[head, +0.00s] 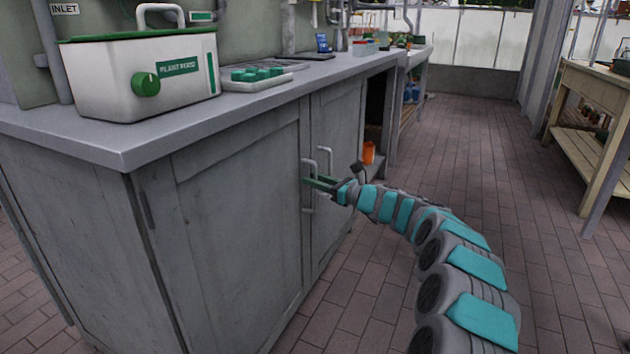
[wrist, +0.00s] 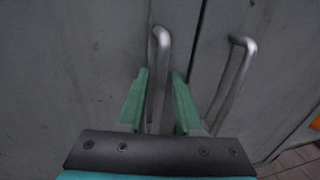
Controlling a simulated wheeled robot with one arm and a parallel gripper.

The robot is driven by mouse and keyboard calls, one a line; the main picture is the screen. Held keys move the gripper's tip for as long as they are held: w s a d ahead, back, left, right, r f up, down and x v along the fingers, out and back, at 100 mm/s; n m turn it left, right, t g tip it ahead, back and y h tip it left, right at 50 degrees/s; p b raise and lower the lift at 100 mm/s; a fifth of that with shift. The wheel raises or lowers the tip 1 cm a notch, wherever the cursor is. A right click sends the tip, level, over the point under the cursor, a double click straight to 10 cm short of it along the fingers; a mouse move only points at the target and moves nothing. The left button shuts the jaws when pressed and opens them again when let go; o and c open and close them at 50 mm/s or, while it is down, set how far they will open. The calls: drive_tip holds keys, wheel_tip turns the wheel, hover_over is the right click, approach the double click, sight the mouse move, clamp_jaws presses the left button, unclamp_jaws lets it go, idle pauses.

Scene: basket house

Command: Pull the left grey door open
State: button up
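The left grey door (head: 240,215) is the wide near panel of the cabinet, and it looks shut. Its upright bar handle (head: 307,163) is by the door's right edge. In the wrist view this handle (wrist: 158,70) stands between the two green fingers of my gripper (wrist: 158,95). The fingers are apart, with a gap visible on each side of the bar. In the head view my gripper (head: 320,184) is at the handle, reaching in from the right. The right door (head: 337,140) has its own bar handle (wrist: 236,75), just right of my fingers.
A grey worktop (head: 230,112) overhangs the doors and carries a white plant-food box (head: 120,80) and a tray (head: 262,82). An orange object (head: 368,152) sits beyond the right door. Brick floor (head: 440,150) is open to the right, before a wooden bench (head: 590,100).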

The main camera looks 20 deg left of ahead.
clamp_jaws()
idle(1.1)
